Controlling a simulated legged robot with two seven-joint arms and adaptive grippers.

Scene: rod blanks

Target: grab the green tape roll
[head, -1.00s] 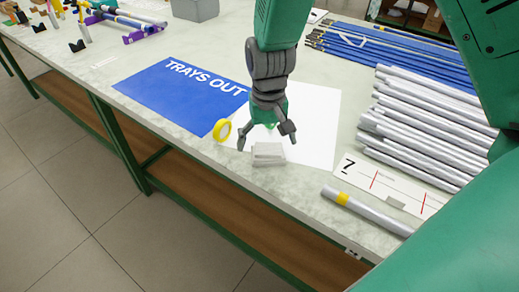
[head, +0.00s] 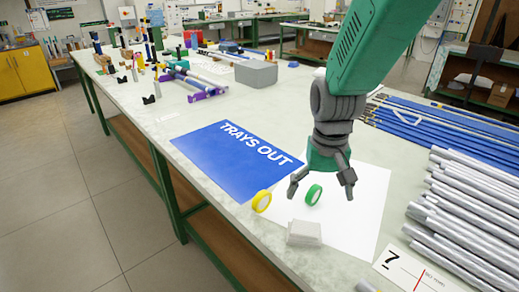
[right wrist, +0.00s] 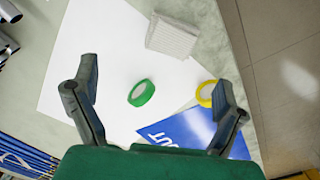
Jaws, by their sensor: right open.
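The green tape roll (head: 314,194) stands on the white sheet (head: 352,232) on the table. In the right wrist view the roll (right wrist: 141,92) shows between my right gripper's spread fingers, nearer the left one, and apart from both. My right gripper (head: 322,188) is open and empty, pointing down over the sheet, with the roll showing between its fingers in the head view. My left gripper is in neither current view.
A yellow tape roll (head: 262,201) is left of the green one, by the blue TRAYS OUT mat (head: 225,165). A pale block (head: 304,233) is near the front edge. Silver rods (head: 465,205) lie at right, blue rods (head: 440,128) behind. A grey box (head: 256,74) stands farther back.

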